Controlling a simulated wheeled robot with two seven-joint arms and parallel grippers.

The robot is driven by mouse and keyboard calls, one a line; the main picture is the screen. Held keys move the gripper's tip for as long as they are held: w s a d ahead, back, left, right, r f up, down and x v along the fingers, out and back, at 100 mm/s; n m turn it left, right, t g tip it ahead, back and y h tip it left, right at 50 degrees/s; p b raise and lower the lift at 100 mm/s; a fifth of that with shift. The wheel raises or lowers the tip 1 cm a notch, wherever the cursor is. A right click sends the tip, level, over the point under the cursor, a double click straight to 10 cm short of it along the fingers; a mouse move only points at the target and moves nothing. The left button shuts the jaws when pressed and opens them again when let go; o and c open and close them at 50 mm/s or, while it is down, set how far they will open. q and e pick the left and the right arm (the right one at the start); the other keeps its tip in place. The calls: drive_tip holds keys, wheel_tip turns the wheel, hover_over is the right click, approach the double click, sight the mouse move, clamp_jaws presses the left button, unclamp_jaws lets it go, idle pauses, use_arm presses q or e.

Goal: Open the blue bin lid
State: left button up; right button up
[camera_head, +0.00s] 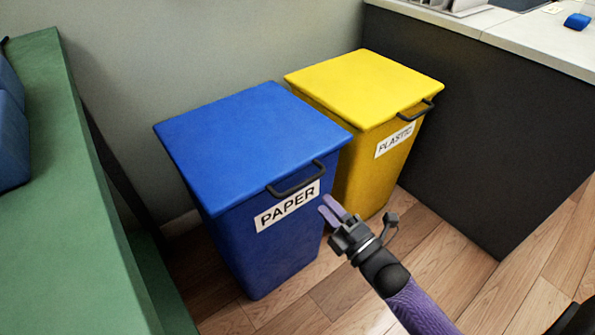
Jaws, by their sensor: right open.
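The blue bin (258,255) stands on the floor with its blue lid (253,135) shut flat on top. A white label reading PAPER (287,208) is on its front. A black handle (296,183) sticks out from the front edge of the lid. My right gripper (331,208) is open and empty, to the right of the label and a little below and right of the handle, apart from the handle in the picture. Its purple fingers point up and left toward the bin. My left gripper is not in view.
A yellow bin (372,165) labelled PLASTIC stands close beside the blue one, its yellow lid (363,85) shut. A green bench (60,200) is at the left. A dark counter (490,130) with a pale top is at the right. Wooden floor (450,275) lies clear in front.

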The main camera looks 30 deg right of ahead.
sight(305, 181)
drive_tip(key=b+x, duration=0.2)
drive_tip(key=x, duration=0.5)
drive_tip(key=shift+w+b, duration=0.3)
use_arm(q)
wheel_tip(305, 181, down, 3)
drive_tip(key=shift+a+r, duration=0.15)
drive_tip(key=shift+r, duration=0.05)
use_arm(e)
clamp_jaws()
idle(0.6)
